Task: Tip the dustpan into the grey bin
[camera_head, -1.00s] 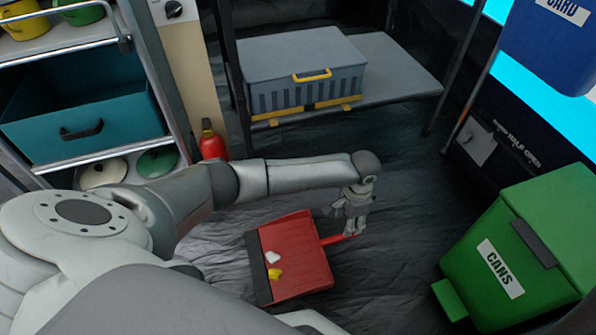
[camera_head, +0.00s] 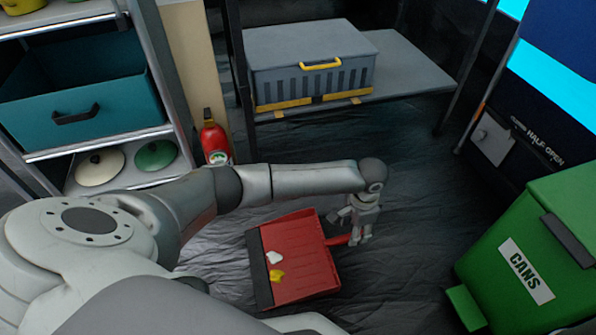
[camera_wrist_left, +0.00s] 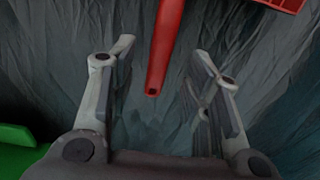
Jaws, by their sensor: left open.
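The red dustpan (camera_head: 305,250) lies on the dark tent floor, with a white scrap (camera_head: 274,257) and a yellow scrap (camera_head: 276,276) in it. Its handle points right to my left gripper (camera_head: 354,238). In the left wrist view the gripper (camera_wrist_left: 165,55) is open, and the end of the red handle (camera_wrist_left: 160,55) shows between its two fingers, not clamped. I cannot tell whether a finger touches it. No grey bin shows. A green bin labelled CANS (camera_head: 560,235) stands at the right. My right gripper is out of view.
A grey crate with a yellow handle (camera_head: 310,70) sits on a low grey shelf (camera_head: 415,75) at the back. A red fire extinguisher (camera_head: 214,140) stands beside the left cabinet, which has a teal drawer (camera_head: 75,100). Floor between dustpan and green bin is clear.

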